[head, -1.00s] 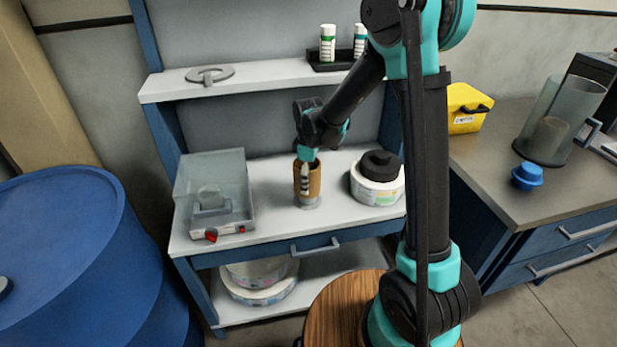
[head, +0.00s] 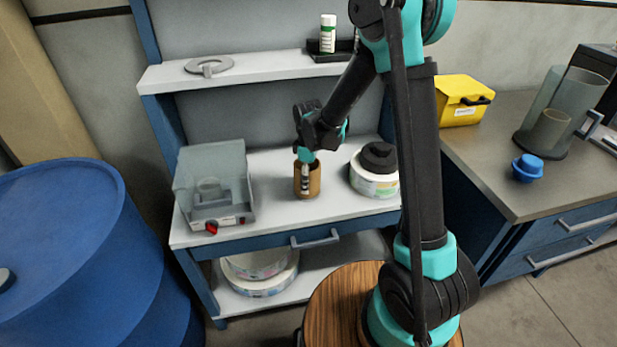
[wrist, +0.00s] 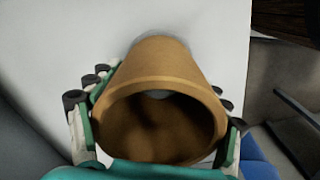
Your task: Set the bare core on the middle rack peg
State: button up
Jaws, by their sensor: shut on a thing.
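The bare core is a brown cardboard tube (head: 315,182), upright at the middle of the white bench in the head view. My gripper (head: 306,177) is shut on it from above, with fingers on its sides. In the wrist view the core (wrist: 160,70) sits between the two fingers, and I look into its open end. A small pale patch shows at its far end; I cannot tell whether that is bench or a fitting. The core's lower end looks at or very near the bench surface; contact is unclear. I cannot make out a rack with a middle peg.
A clear-covered box with a red knob (head: 212,228) stands left of the core. A white reel with a black hub (head: 375,185) stands close on the right. Reels (head: 262,275) lie on the lower shelf. A blue drum (head: 70,250) stands at left.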

jog(key=shift+f, duration=0.1)
jog(key=o, duration=1.3)
jog(key=shift+o, duration=0.2)
notch_tip(320, 180, up, 12)
jog(key=shift+d, duration=0.1)
jog(key=s+d+f+m+t, duration=0.2)
jog(key=s+d+m, duration=0.6)
jog(key=d, duration=0.3)
jog(key=s+d+f+m+t, duration=0.2)
jog(key=s+d+f+m, duration=0.1)
jog(key=s+d+m, duration=0.5)
jog(key=s+d, duration=0.3)
jog(key=d, duration=0.1)
